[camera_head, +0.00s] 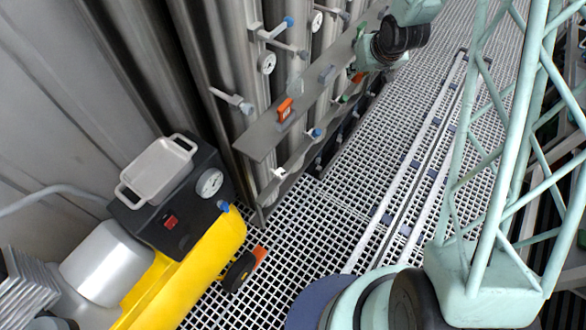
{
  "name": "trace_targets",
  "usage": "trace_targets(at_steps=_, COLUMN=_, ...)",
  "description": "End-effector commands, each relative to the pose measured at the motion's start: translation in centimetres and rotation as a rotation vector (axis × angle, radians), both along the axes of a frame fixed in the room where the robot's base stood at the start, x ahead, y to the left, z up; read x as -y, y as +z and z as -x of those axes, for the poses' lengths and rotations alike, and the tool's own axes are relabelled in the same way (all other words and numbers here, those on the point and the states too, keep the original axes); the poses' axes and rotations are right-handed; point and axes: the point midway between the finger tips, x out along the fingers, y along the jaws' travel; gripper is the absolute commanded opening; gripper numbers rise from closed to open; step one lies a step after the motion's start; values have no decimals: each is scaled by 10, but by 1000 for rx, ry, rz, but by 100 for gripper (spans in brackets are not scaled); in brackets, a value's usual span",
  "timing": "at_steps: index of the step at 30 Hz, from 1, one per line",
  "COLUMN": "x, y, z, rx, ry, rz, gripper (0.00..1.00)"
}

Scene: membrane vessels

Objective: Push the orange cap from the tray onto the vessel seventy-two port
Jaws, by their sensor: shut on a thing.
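My gripper (366,58) is at the top right of the head view, small and partly hidden by my dark wrist joint. It is beside the steel vessels, over the far part of the grey shelf. A small orange piece, which looks like the orange cap (358,77), shows just below it; the gripper is shut on it. The fingertips are too small to make out clearly. The pale tray (130,201) sits on a dark box at the left and looks empty. Vessel ports with blue, grey and green ends line the steel vessels. I cannot read which port is seventy-two.
The grey shelf (262,140) runs along the vessels and carries an orange block (285,110). Gauges (267,62) and valves stick out above it. A yellow cart (190,270) stands at lower left. Grating floor (310,225) with rails is open to the right.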

Motion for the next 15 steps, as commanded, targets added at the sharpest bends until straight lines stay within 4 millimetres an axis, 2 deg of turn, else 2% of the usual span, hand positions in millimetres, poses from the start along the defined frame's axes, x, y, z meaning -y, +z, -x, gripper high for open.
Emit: trace_targets(at_steps=15, x=-20, y=-68, z=-19, rx=72, ry=243, rz=22, gripper=11)
